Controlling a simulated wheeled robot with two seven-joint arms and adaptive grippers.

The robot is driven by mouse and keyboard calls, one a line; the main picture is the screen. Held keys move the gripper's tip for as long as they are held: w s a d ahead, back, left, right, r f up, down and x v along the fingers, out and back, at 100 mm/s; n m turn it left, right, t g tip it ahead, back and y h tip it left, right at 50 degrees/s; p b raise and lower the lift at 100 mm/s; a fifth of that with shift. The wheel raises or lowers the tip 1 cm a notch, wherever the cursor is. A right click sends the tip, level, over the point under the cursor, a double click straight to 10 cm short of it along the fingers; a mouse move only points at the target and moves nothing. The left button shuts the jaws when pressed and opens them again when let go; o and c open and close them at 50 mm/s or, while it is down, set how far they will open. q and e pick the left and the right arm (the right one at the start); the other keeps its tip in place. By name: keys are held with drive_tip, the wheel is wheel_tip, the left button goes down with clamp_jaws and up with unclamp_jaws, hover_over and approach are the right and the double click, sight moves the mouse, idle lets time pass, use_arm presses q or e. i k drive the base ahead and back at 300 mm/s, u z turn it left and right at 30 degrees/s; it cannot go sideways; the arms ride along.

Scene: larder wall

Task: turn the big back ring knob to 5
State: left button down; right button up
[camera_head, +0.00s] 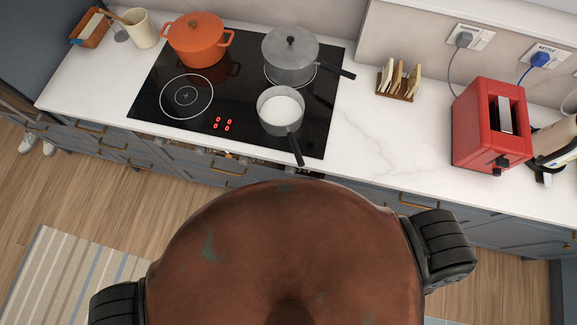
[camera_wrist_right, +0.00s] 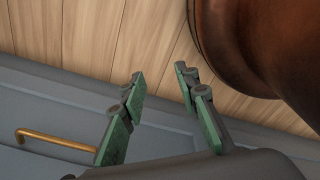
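The black cooktop (camera_head: 145,100) is set in the white counter, with several small red display marks (camera_head: 222,124) near its front. A grey lidded pot (camera_head: 290,57) stands at the back right, partly over a marked ring. An orange lidded pot (camera_head: 197,40) stands at the back left. A saucepan of white liquid (camera_head: 281,108) stands at the front right; the front left ring (camera_head: 187,96) is bare. My right gripper (camera_wrist_right: 161,75) is open and empty, near a grey cabinet front. My left gripper is not in view.
A toast rack (camera_head: 397,82), a red toaster (camera_head: 488,125) and a kettle (camera_head: 557,145) stand to the right. A brass drawer handle (camera_wrist_right: 55,139) is left of my right gripper. The counter right of the cooktop is partly clear.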

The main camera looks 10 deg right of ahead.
sight(290, 171)
drive_tip(key=z, duration=0.25)
drive_tip(key=k, duration=0.4)
drive_tip(key=z, duration=2.35)
drive_tip(key=k, duration=1.7)
drive_tip(key=u, duration=2.15)
